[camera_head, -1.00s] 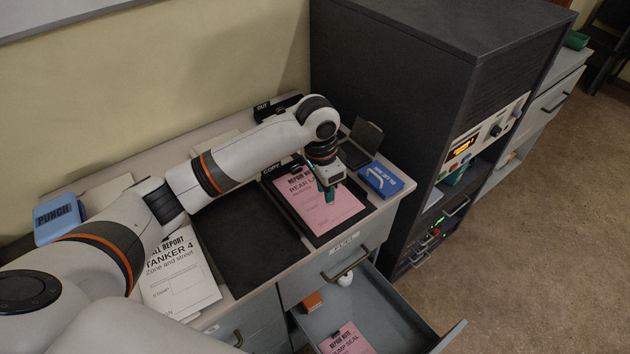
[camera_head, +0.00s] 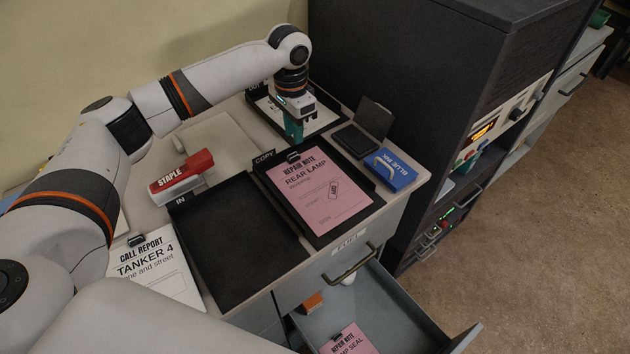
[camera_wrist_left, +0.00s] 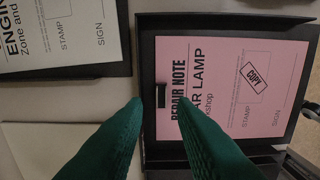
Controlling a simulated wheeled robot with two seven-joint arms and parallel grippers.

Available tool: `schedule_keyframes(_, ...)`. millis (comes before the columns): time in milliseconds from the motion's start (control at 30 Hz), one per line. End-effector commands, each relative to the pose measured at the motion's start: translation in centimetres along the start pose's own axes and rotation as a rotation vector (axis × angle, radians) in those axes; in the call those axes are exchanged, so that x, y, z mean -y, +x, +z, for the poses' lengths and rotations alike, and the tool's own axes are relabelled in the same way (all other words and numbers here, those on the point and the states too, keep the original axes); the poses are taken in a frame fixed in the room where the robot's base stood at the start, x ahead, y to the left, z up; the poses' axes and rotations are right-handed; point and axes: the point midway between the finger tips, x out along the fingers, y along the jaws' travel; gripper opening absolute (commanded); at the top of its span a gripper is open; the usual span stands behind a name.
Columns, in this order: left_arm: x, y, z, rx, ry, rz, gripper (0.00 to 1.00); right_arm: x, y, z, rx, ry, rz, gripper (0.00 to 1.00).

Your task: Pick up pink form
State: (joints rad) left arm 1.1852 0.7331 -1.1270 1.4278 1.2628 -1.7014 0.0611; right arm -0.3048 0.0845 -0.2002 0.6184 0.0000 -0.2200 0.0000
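A pink form (camera_head: 319,190) headed "REPAIR NOTE, REAR LAMP" lies in the black COPY tray (camera_head: 374,206), with a black clip at its top edge and a "COPY" mark on it. The form fills the right of the left wrist view (camera_wrist_left: 215,115). A second pink form (camera_head: 346,341) lies in the open drawer, partly cut off. My left gripper (camera_head: 294,139) points down just behind the COPY tray, near the OUT tray. Its green fingers (camera_wrist_left: 161,104) are apart and hold nothing; the clip shows beyond their tips. My right gripper is out of view.
The empty IN tray (camera_head: 238,246) is left of the form. A red stapler (camera_head: 183,178), a blue box (camera_head: 389,169) and an open black pad (camera_head: 361,134) stand around. The OUT tray (camera_wrist_left: 75,75) holds a white form. The drawer (camera_head: 388,318) is open; a dark cabinet stands right.

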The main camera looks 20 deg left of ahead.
Motion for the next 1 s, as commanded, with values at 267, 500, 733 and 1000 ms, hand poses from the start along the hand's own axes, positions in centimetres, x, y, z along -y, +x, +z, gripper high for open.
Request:
schedule_keyframes(267,0.1,2.4,-0.1,-0.003,0.0,0.0,0.25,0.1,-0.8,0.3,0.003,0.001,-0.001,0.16)
schedule_keyframes(500,0.2,5.7,-0.1,-0.001,0.001,0.0,0.25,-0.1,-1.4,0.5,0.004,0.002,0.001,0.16)
schedule_keyframes(733,0.2,6.2,0.0,0.001,0.001,0.0,0.25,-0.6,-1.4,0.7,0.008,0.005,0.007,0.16)
schedule_keyframes(1000,0.2,6.1,0.0,0.001,0.001,0.0,0.0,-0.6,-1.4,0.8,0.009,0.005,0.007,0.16)
